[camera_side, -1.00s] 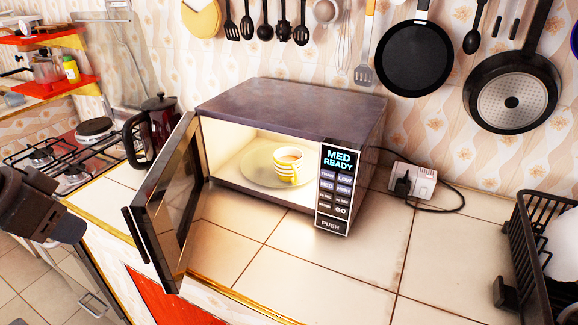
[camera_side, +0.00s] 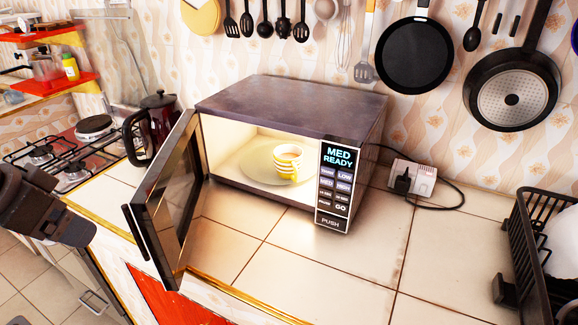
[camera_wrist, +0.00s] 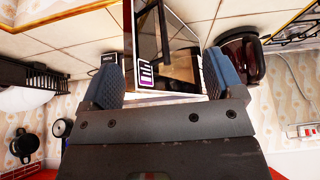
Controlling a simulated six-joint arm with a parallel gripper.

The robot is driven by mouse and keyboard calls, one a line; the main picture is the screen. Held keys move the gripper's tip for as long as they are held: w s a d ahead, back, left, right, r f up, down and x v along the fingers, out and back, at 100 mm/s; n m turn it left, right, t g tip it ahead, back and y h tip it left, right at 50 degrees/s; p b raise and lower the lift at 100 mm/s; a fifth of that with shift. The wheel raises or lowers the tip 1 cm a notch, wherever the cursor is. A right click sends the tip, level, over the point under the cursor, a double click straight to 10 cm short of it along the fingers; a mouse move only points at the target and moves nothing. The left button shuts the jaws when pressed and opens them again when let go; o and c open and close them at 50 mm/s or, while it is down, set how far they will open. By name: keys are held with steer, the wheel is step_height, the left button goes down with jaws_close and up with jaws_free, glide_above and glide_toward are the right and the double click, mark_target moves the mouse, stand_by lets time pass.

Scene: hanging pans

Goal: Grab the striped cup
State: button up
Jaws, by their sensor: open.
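The yellow-and-white striped cup (camera_side: 287,163) stands upright on the round plate (camera_side: 250,168) inside the lit microwave (camera_side: 290,105). The microwave door (camera_side: 165,205) is swung open to the left. In the side view, my gripper (camera_side: 82,232) is at the left edge, outside the microwave, left of the open door and well apart from the cup. In the wrist view, my gripper (camera_wrist: 160,78) is open, with its two blue-grey fingers apart. The microwave shows between and beyond them, and I cannot make out the cup there.
A dark kettle (camera_side: 152,125) stands behind the open door, near the stove (camera_side: 75,160). A white socket box (camera_side: 412,177) is on the right, with a black dish rack (camera_side: 530,255) at the far right. Pans hang above. The counter in front of the microwave is clear.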

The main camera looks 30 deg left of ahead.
steer(key=shift+o, duration=1)
